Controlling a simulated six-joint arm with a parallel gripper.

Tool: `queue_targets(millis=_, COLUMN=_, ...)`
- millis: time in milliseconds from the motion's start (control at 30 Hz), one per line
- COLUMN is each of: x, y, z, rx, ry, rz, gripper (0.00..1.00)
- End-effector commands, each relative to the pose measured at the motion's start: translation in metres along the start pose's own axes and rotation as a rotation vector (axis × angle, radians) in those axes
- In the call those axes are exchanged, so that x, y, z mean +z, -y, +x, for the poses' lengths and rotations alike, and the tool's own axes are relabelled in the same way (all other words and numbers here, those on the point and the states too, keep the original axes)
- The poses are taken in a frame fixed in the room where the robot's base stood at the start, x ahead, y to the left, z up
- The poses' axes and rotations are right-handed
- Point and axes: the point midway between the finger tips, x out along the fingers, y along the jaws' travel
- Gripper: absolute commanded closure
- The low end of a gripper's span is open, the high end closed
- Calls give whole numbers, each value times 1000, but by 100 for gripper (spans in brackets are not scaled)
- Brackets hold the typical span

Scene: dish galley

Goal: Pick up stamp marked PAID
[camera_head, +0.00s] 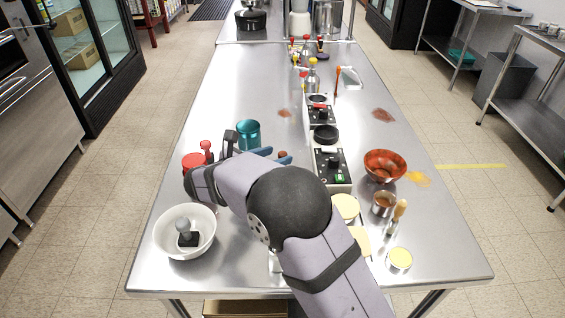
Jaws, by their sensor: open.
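A stamp (187,234) with a grey rounded handle and a dark square base stands in the white bowl at the left front of the steel table. A red knobbed thing (205,150), perhaps another stamp, is behind my wrist and partly hidden. I cannot read PAID on either one. My gripper (274,156) is mostly hidden behind my arm. Its blue fingertips seem to show near the middle of the table, apart and open, beyond and to the right of the white bowl. A small brown thing (282,154) shows by them; I cannot tell whether they touch.
The white bowl (164,241) stands near the left edge. A teal cup (248,134) is close behind my arm. Black-topped devices (331,165), a red bowl (384,165), a brown-filled cup (383,205) and a yellow-topped tin (399,259) stand to the right. The back left tabletop is clear.

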Motion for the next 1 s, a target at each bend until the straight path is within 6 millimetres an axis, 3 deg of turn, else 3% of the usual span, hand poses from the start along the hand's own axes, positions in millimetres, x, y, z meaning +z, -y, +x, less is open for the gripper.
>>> queue_targets(millis=300, x=3, y=2, z=36, rx=-2, ry=0, rz=0, gripper=57)
queue_targets(millis=600, x=2, y=1, z=39, rx=0, ry=0, rz=0, gripper=57)
queue_targets(millis=800, x=2, y=1, z=38, rx=0, ry=0, rz=0, gripper=100)
queue_targets(millis=1000, x=2, y=1, z=38, rx=0, ry=0, rz=1, gripper=100)
